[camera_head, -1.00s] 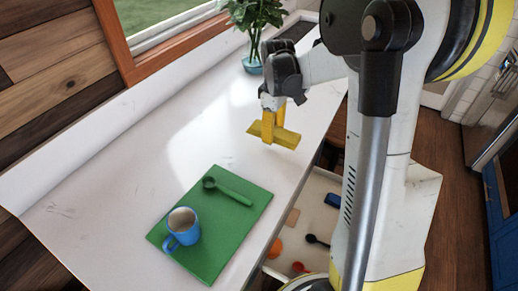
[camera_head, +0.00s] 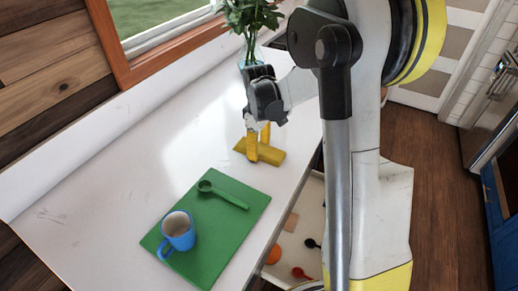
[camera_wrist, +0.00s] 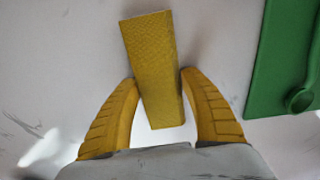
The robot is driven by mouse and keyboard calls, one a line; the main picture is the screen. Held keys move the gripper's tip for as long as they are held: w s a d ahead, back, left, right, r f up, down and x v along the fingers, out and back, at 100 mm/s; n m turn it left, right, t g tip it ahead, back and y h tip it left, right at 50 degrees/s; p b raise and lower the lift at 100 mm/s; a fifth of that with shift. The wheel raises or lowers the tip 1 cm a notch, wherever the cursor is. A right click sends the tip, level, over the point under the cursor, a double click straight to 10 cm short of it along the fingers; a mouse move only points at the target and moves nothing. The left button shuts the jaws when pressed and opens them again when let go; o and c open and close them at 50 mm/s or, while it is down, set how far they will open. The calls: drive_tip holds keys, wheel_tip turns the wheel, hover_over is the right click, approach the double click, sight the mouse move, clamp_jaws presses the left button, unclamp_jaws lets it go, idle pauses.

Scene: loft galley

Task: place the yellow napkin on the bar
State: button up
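The yellow napkin (camera_head: 268,153) is a folded, flat bar shape. In the head view it is low over the white bar top (camera_head: 130,165), beyond the green board; whether it touches the surface I cannot tell. My gripper (camera_head: 259,140) points down with its yellow fingers on either side of the napkin. In the wrist view the napkin (camera_wrist: 150,60) lies between my fingertips (camera_wrist: 158,78), slightly slanted, with its sides against them. My gripper appears shut on it.
A green board (camera_head: 215,225) holds a blue mug (camera_head: 177,231) and a green spoon (camera_head: 222,194). A plant in a glass vase (camera_head: 250,55) stands beyond my gripper. An open drawer (camera_head: 312,215) with small items is below the bar edge. The bar's left part is clear.

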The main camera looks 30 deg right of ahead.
sight(259, 149)
drive_tip(key=shift+o, duration=1.4)
wheel_tip(259, 149, up, 12)
drive_tip(key=f+p, duration=0.1)
drive_tip(key=p, duration=0.2)
drive_tip(key=s+a+r+m+t, duration=0.3)
drive_tip(key=s+a, duration=0.3)
drive_tip(key=s, duration=0.3)
drive_tip(key=s+a+r+m+t, duration=0.3)
drive_tip(key=s+a+t, duration=0.1)
drive_tip(key=s, duration=0.5)
drive_tip(key=shift+s+a+m, duration=0.25)
drive_tip(key=shift+a+m, duration=0.15)
drive_tip(key=shift+a, duration=0.5)
